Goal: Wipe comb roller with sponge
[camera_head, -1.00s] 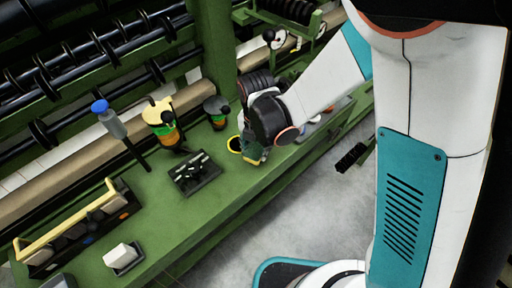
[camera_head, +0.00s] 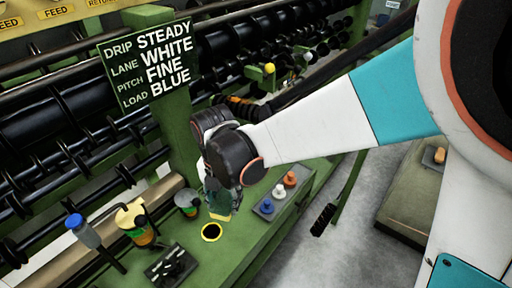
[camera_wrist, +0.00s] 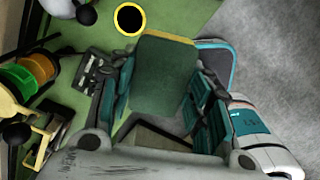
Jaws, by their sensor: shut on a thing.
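My gripper (camera_wrist: 155,95) is shut on a dark green sponge (camera_wrist: 163,75) with a yellow edge, which fills the space between the fingers in the wrist view. In the head view the sponge (camera_head: 220,216) hangs beneath my gripper (camera_head: 220,192), above the green bench and close to a yellow-rimmed hole. Black rollers (camera_head: 85,110) with rings run along the machine behind the bench. I cannot tell which one is the comb roller. The sponge touches no roller that I can see.
A sign (camera_head: 150,65) reads DRIP STEADY, LANE WHITE, PITCH FINE, LOAD BLUE. The yellow-rimmed hole (camera_head: 211,223) is in the bench. A tray with blue, white and orange pegs (camera_head: 267,206) is to the right. A blue-capped bottle (camera_head: 82,232) and spool holder (camera_head: 138,226) stand left.

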